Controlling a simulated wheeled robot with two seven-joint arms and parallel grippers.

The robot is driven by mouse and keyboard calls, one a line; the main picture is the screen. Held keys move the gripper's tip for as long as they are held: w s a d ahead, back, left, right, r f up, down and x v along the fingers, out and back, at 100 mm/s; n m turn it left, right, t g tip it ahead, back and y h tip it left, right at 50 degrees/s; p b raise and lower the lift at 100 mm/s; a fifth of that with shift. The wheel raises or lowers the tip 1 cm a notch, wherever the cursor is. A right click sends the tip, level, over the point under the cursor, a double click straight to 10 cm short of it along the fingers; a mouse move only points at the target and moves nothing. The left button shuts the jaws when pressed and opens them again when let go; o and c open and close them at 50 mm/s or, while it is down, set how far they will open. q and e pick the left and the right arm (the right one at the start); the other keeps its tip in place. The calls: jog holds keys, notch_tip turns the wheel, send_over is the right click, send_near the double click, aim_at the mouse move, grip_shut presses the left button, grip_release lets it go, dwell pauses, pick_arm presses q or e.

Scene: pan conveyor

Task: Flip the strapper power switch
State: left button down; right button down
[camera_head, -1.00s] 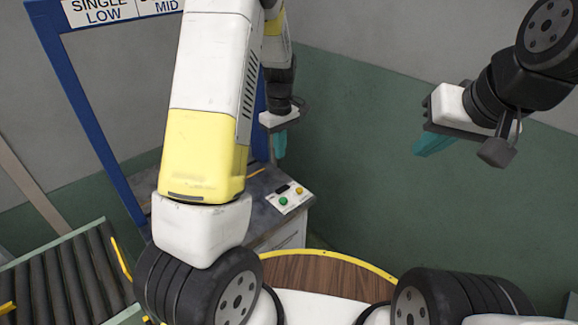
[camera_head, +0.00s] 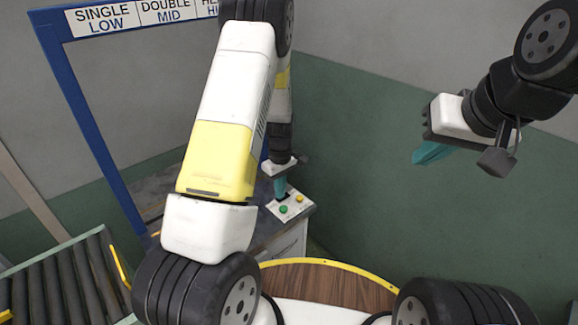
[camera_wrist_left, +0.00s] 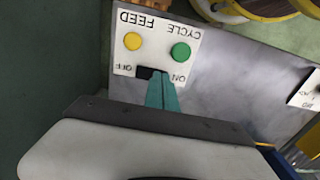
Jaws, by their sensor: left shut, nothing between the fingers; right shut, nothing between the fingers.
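The strapper's white control panel (camera_head: 291,206) sits on the corner of the grey machine top. In the left wrist view the panel (camera_wrist_left: 194,40) carries a black power switch (camera_wrist_left: 146,72) between the labels OFF and ON, a green CYCLE button (camera_wrist_left: 180,52) and a yellow FEED button (camera_wrist_left: 133,41). My left gripper (camera_head: 280,192) points down at the panel, its teal fingers shut and empty. In the left wrist view its fingertips (camera_wrist_left: 161,78) are at the switch's ON side and cover part of it; I cannot tell if they touch. My right gripper (camera_head: 432,153) is shut and empty, off to the right.
A blue frame (camera_head: 90,125) with a sign reading SINGLE LOW and DOUBLE MID (camera_head: 135,16) rises at the left. A roller conveyor (camera_head: 65,280) lies at the lower left. A yellow-edged round wooden table (camera_head: 330,282) is in front. The right side is open floor.

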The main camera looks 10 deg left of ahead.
pick_arm(q)
jog(key=shift+f, duration=0.35)
jog(key=shift+f, duration=0.1)
jog(key=shift+s+f, duration=0.1)
jog(key=shift+s, duration=0.05)
dwell(0.3)
jog(key=shift+w+d+r, duration=0.25)
jog(key=shift+w+d, duration=0.2)
jog(key=shift+w, duration=0.25)
jog(key=shift+r, duration=0.15)
notch_tip(320, 180, up, 8)
jog(key=shift+f, duration=0.2)
